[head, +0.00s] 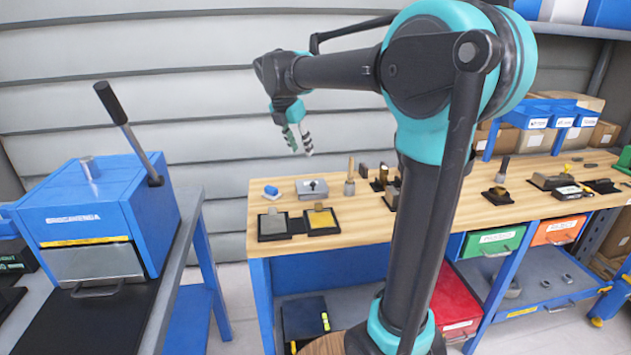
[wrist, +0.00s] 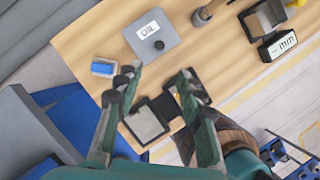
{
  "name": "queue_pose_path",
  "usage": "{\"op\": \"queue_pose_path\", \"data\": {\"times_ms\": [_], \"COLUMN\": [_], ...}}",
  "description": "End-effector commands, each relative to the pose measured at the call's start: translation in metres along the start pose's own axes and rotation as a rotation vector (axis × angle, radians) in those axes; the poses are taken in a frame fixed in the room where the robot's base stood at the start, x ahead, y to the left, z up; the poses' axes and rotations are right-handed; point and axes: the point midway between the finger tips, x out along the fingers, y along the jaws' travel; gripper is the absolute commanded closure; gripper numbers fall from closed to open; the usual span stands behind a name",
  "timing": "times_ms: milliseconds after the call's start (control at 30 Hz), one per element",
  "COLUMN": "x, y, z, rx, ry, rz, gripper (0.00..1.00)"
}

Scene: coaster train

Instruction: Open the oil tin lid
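The oil tin is a grey box with a white OIL label and a small dark knob on its lid. It sits shut on the wooden bench in the wrist view (wrist: 150,36), and in the head view (head: 312,189) near the bench's left end. My gripper (head: 298,140) hangs above the bench, above and a little left of the tin in the head view. In the wrist view its two fingers (wrist: 158,78) are spread apart with nothing between them. The tin lies beyond the fingertips, with a gap.
A blue-and-white block (wrist: 104,67) lies beside the tin. Two black trays, one with a grey pad (head: 272,224) and one with a brass-coloured pad (head: 321,218), lie in front. A post (head: 350,181) stands right of the tin. A blue press machine (head: 98,215) occupies the left table.

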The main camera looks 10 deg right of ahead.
Motion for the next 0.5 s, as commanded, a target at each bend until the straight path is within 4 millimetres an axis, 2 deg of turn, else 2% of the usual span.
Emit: {"op": "queue_pose_path", "data": {"times_ms": [500], "x": [0.103], "y": [0.0], "z": [0.0], "rx": [0.001], "ry": [0.001], "rz": [0.0], "gripper": [0.62]}}
